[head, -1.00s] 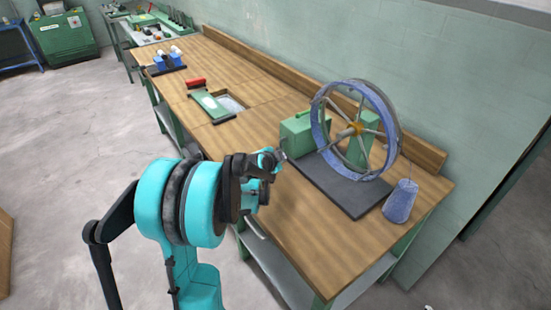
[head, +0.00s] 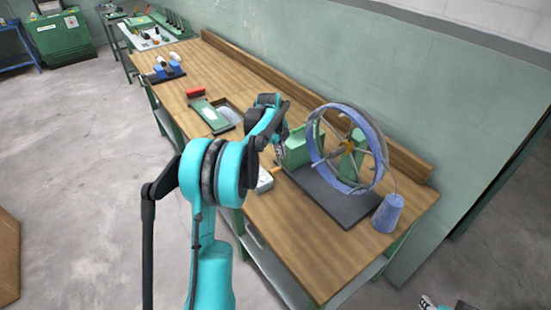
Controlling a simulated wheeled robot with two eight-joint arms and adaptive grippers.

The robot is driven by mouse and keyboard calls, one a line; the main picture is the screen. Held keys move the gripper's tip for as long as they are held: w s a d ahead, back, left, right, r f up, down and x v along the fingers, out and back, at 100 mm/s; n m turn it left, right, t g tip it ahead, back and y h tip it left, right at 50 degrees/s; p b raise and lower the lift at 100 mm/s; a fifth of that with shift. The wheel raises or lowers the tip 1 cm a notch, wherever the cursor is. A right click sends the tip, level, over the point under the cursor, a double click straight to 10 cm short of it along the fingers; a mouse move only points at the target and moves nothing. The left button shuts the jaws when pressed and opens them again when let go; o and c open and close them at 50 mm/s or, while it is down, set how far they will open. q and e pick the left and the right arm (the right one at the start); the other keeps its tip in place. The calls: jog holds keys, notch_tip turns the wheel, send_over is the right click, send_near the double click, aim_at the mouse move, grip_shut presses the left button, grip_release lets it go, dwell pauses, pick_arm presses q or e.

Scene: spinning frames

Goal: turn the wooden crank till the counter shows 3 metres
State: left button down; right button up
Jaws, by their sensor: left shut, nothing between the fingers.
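The spinning frame's wheel (head: 375,150), with a blue rim and spokes, stands on a dark base plate (head: 345,208) on the bench. A green box (head: 299,150) stands at the wheel's left. My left gripper (head: 279,158) is shut and empty beside the box's left side; whether it touches the box I cannot tell. A small orange-brown piece (head: 275,169) shows just below it, perhaps the wooden crank's handle. A pale grey box (head: 264,181) sits below that, partly hidden by my arm; no reading is legible. Part of my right gripper (head: 430,303) shows at the bottom edge.
A blue cone (head: 388,213) stands at the base plate's right end. A green tray (head: 212,114) and a red-handled tool (head: 195,92) lie further left on the wooden bench (head: 290,235). The bench's front right is clear. A wall stands behind.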

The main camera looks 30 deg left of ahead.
pick_arm(q)
notch_tip(320, 180, up, 2)
jog(key=m+g, duration=0.3)
jog(key=m, duration=0.1)
send_over(274, 171)
jog(key=s+d, duration=0.1)
jog(key=d, duration=0.3)
notch_tip(274, 171, down, 9)
jog(key=shift+n, duration=0.3)
jog(key=a+f, duration=0.1)
jog(key=w+a+f+b, duration=0.1)
jog(key=a+f, duration=0.1)
jog(key=shift+s, duration=0.1)
pick_arm(e)
jog(key=shift+s, duration=0.1)
pick_arm(q)
jog(key=shift+a+f+t+y+b, duration=0.1)
jog(key=shift+a+t+y+b, duration=0.1)
jog(key=shift+y+b, duration=0.25)
jog(key=shift+a+f+t+y+b, duration=0.1)
jog(key=shift+t+y+b, duration=0.1)
jog(key=shift+y, duration=0.45)
pick_arm(e)
jog(key=shift+f, duration=0.6)
